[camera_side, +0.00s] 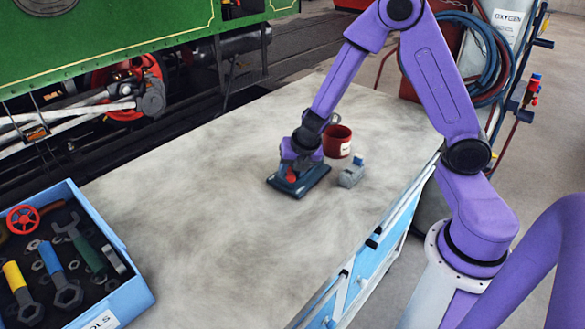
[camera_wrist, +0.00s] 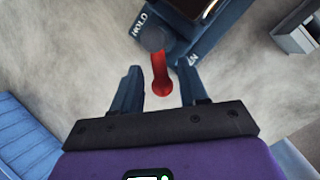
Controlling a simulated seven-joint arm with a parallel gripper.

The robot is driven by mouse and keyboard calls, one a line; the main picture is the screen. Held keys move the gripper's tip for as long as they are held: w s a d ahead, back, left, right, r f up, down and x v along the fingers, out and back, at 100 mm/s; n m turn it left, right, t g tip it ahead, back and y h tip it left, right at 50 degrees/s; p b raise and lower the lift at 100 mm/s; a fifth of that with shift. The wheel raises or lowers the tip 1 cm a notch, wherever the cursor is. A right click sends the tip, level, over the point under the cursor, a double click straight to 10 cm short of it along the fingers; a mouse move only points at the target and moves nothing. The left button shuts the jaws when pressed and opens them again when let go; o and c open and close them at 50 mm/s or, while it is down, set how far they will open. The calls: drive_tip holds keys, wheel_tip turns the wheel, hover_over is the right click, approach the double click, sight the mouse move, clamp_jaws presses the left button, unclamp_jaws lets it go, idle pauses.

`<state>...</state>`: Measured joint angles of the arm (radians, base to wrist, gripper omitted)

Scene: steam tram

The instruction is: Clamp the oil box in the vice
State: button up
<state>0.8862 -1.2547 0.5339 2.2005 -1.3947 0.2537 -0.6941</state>
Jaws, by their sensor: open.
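The blue vice (camera_side: 304,186) lies on the workbench under my gripper (camera_side: 296,168). In the wrist view the vice (camera_wrist: 196,38) carries a "HOLD" label and a partly hidden label ending in "EN". Its red lever (camera_wrist: 160,72) sticks out from a dark round pivot between the labels. My open gripper (camera_wrist: 159,84) has a finger on either side of the lever, with gaps visible; contact cannot be told. The grey oil box (camera_side: 351,174), with a blue top part, stands on the bench right of the vice, apart from it. It is partly seen in the wrist view (camera_wrist: 296,38).
A red mug (camera_side: 337,141) stands just behind the vice and the oil box. A blue tool tray (camera_side: 118,300) with several tools sits at the front left. The bench (camera_side: 190,215) is clear between tray and vice. A green steam tram (camera_side: 110,35) stands behind the bench.

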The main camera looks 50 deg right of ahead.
clamp_jaws()
